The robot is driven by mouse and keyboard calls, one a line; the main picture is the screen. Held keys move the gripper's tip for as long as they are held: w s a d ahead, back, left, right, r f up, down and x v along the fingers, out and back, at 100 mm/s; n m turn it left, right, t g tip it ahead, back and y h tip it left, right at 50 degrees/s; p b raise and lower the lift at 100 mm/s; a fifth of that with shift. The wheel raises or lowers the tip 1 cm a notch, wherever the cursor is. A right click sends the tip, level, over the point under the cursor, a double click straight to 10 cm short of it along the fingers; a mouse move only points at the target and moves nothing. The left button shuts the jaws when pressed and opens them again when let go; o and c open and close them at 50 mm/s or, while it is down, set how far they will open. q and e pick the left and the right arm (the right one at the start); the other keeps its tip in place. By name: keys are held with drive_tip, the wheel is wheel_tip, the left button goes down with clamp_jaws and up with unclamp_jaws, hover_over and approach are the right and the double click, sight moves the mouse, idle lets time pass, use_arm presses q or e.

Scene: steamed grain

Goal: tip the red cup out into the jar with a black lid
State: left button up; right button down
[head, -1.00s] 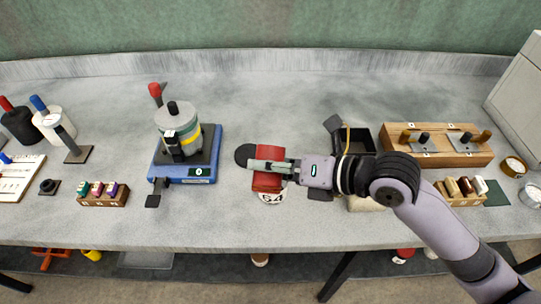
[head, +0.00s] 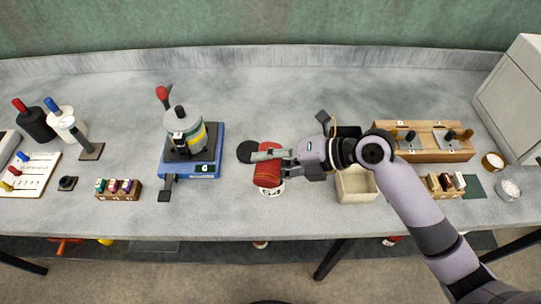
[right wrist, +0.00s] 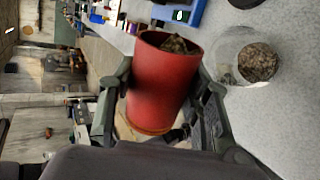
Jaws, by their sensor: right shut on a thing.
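The red cup (head: 268,178) is held by my right gripper (head: 275,156). In the right wrist view the cup (right wrist: 163,85) sits between the fingers, with brown grain (right wrist: 176,44) visible inside its mouth. A clear jar (right wrist: 226,50) with brown grain inside stands beside the cup in that view. My left gripper is not in view.
A blue scale (head: 205,170) with a grey-topped container (head: 183,122) stands to the left. A beige open box (head: 356,190) and a wooden rack (head: 440,150) are to the right. A small vial rack (head: 118,190) is at left.

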drive_tip(key=shift+w+r+m+g+p, duration=0.3)
drive_tip(key=shift+r+m+g+p, duration=0.5)
drive_tip(key=shift+p, duration=1.8)
drive_tip(key=shift+w+d+f+g, duration=0.1)
drive_tip(key=shift+g, duration=0.2)
drive_tip(key=shift+w+r+m+g+y+b, duration=0.2)
drive_tip(key=shift+w+m+g+y+b, duration=0.15)
drive_tip(key=shift+m, duration=0.25)
drive_tip(key=shift+r+g, duration=0.2)
drive_tip(key=shift+g, duration=0.05)
drive_tip(key=shift+s, duration=0.1)
